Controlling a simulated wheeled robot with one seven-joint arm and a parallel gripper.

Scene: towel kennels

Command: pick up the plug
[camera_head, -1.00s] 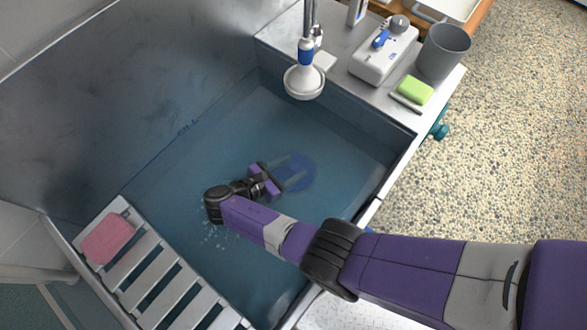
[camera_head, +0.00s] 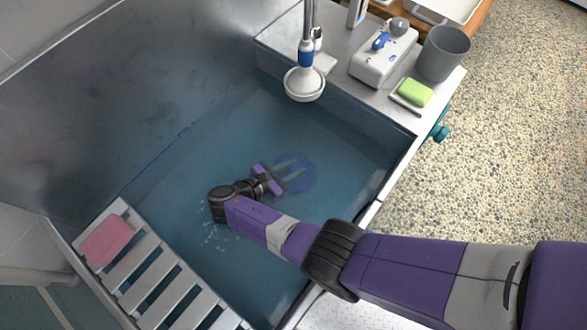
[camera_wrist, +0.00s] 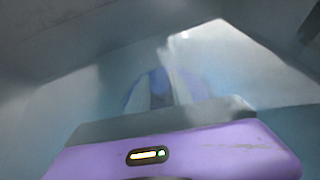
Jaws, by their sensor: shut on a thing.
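The plug is a blue round disc (camera_head: 300,176) seen through the water on the basin floor in the head view. Its blue also shows, blurred, beyond the fingers in the wrist view (camera_wrist: 158,88). My gripper (camera_head: 292,172) is in the water, its pale fingers over the disc. It is shut on the plug, though the exact contact is blurred. The fingers hide part of the plug. I cannot tell whether the plug is apart from the floor.
The steel tub (camera_head: 400,170) holds blue-tinted water. A shower head (camera_head: 304,84) hangs over its far side. A slatted rack (camera_head: 170,285) with a pink sponge (camera_head: 107,241) lies at the left. A ledge holds a white device (camera_head: 382,58), green soap (camera_head: 415,92) and a grey cup (camera_head: 443,52).

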